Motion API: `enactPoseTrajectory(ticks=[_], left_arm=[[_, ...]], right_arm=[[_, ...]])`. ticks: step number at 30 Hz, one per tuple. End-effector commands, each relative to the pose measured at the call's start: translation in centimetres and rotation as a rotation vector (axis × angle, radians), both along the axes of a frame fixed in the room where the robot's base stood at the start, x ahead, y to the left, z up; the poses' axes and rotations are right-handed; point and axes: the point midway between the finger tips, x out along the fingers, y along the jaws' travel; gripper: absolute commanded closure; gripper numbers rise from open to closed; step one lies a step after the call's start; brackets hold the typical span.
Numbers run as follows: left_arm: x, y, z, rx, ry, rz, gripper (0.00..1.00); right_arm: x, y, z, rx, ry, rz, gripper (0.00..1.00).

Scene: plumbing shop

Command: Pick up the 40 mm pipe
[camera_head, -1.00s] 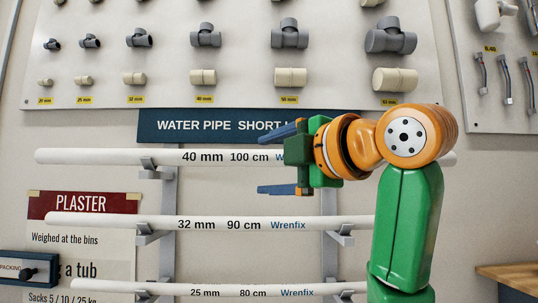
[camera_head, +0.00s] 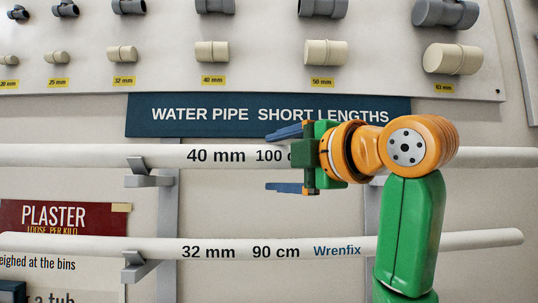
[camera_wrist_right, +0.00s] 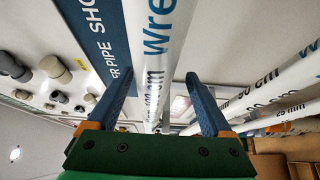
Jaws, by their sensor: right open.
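The 40 mm pipe (camera_head: 220,155) is a long white pipe, marked "40 mm 100 c…", lying level on the top arms of the rack. My right gripper (camera_head: 270,160) is open in front of it in the head view, one finger above and one below the pipe's line, and hides part of its lettering. In the right wrist view the pipe (camera_wrist_right: 158,60) runs lengthwise between the two open fingers (camera_wrist_right: 160,105); I cannot tell how near it is. My left gripper is not in view.
The 32 mm pipe (camera_head: 200,249) lies on the rack below. Rack brackets (camera_head: 150,180) stick out under the pipes. A blue sign (camera_head: 270,115) is just above the top pipe. Fittings (camera_head: 212,52) hang on a board higher up.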

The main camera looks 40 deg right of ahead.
Motion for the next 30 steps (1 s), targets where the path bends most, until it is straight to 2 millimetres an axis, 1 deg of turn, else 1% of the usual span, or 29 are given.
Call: enactPoseTrajectory(ticks=[1,3,6,9,14,15,17,18,20,21,23,24,30], left_arm=[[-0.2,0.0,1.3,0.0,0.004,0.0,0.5],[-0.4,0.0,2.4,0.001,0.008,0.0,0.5],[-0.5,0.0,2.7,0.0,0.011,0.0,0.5],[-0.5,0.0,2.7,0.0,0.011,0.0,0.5],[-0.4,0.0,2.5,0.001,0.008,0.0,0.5],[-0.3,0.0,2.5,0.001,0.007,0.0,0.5],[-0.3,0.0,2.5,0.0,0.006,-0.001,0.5],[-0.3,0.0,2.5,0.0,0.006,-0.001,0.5],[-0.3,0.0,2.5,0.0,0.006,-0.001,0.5],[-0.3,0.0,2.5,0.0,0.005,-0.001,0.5],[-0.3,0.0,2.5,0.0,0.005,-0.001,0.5],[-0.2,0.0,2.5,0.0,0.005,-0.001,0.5],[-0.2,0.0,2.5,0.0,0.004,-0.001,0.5]], right_arm=[[0.9,-0.4,0.8,0.001,0.005,-0.002,0.16],[2.3,-0.9,1.2,0.001,0.005,-0.002,0.16],[3.8,-1.2,0.8,0.001,0.003,0.0,0.16],[4.4,-1.2,0.6,0.001,0.001,0.0,0.16],[4.4,-1.2,0.4,0.001,0.0,0.0,0.16],[4.4,-1.2,0.4,0.001,0.0,0.0,0.26],[4.4,-1.2,0.4,0.001,0.0,0.0,0.43],[4.4,-1.2,0.4,0.001,0.0,0.0,0.53],[4.4,-1.2,0.4,0.001,0.0,0.0,0.7],[4.4,-1.2,0.4,0.001,0.001,0.0,0.8],[4.4,-1.2,0.4,0.001,0.001,0.001,0.97],[4.4,-1.2,0.4,0.001,0.002,0.001,1.0],[4.4,-1.2,0.3,0.002,0.004,0.001,1.0]])
